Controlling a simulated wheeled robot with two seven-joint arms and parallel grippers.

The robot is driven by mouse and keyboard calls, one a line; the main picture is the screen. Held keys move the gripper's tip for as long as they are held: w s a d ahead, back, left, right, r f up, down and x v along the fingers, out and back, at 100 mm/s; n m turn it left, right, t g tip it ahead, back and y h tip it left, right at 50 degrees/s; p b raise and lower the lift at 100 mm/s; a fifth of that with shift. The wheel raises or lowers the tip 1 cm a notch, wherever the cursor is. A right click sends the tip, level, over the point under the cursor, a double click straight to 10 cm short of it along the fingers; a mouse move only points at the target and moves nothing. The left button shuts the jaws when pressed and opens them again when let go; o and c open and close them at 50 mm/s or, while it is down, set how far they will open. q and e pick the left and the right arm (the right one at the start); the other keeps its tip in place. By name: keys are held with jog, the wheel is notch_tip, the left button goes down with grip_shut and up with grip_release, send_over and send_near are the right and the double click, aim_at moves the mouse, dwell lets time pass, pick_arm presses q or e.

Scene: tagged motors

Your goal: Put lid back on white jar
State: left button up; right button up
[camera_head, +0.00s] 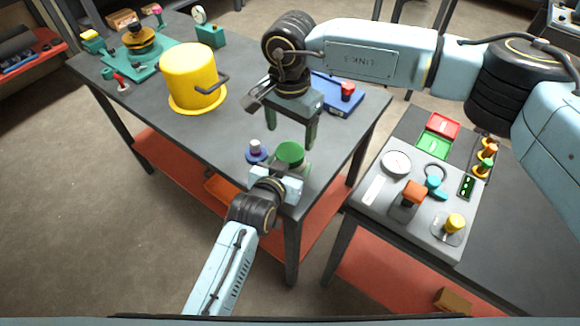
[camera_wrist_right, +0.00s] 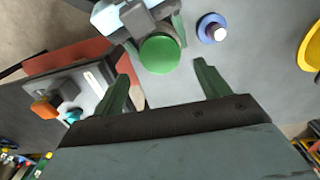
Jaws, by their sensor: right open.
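A round green piece (camera_head: 290,153) stands near the table's front edge; it also shows in the right wrist view (camera_wrist_right: 160,54). I cannot tell whether it is the lid or the jar's top. A blue disc with a pale knob (camera_head: 256,152) lies just left of it and also shows in the right wrist view (camera_wrist_right: 211,28). My right gripper (camera_head: 291,142) is open, empty, pointing down above the green piece, its green fingers apart. My left gripper (camera_head: 274,179) is right at the green piece's near side; its fingertips are partly hidden. No clearly white jar shows.
A yellow pot (camera_head: 190,75) stands left of my right gripper. A blue tray (camera_head: 340,103) with a red piece lies behind it. A teal fixture (camera_head: 138,50) is at the far left. A second table (camera_head: 520,220) at right holds a grey board with parts.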

aim_at(290, 151)
notch_tip(290, 151, down, 6)
jog(key=shift+r, duration=0.1)
dwell(0.4)
jog(key=c, duration=1)
jog(key=m, duration=0.6)
jog(key=shift+m, duration=0.3)
jog(key=o, duration=1.1)
